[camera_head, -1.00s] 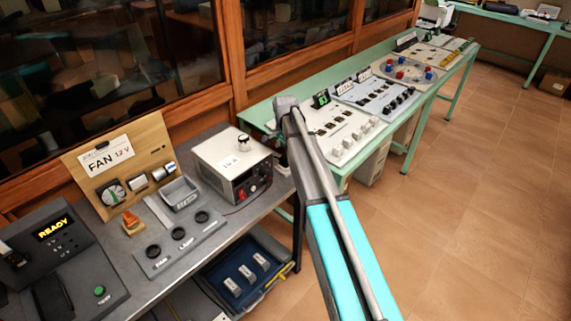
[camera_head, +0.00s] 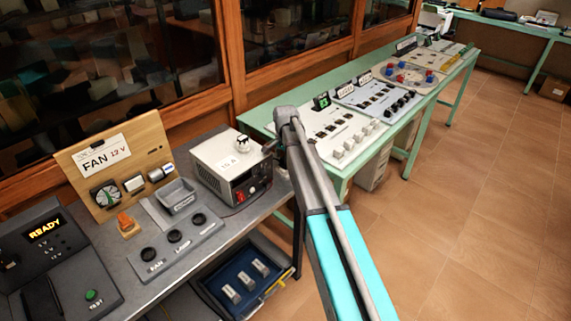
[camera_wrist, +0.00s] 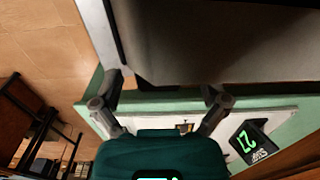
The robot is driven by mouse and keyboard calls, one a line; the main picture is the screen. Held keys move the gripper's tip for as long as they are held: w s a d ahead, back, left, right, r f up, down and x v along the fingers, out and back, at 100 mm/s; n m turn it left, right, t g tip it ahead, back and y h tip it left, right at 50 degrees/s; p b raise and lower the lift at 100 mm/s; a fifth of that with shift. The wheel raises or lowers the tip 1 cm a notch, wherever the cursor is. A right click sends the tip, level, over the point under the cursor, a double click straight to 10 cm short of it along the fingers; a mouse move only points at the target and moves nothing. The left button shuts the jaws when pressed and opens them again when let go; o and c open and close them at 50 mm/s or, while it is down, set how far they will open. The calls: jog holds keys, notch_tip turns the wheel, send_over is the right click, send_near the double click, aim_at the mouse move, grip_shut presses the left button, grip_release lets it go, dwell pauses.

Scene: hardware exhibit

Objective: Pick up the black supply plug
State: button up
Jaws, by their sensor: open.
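I cannot pick out the black supply plug for certain in either view. The power supply (camera_head: 222,160), a pale box with a top knob and red and dark fittings on its front, stands at the right end of the grey bench. My gripper (camera_wrist: 162,87) is open in the wrist view, its two dark fingers spread with nothing seen between them. A large dark grey surface lies beyond the fingertips there. In the head view my arm reaches to just right of the supply, and the gripper is mostly hidden behind it.
The grey bench (camera_head: 128,297) also holds the FAN board (camera_head: 140,150), an orange-handled piece (camera_head: 127,224), a panel with round black fittings (camera_head: 180,247) and the READY console (camera_head: 60,262). A blue tray (camera_head: 218,289) is below. The green table (camera_head: 262,118) carries several panels.

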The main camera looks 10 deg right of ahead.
jog(key=c, duration=1.2)
jog(key=shift+r, duration=0.15)
jog(key=shift+c, duration=0.2)
notch_tip(320, 180, up, 2)
jog(key=shift+p, duration=1.15)
jog(key=s+r+p, duration=1)
jog(key=s, duration=0.4)
jog(key=shift+a+r+p, duration=0.15)
jog(key=shift+r+p, duration=0.2)
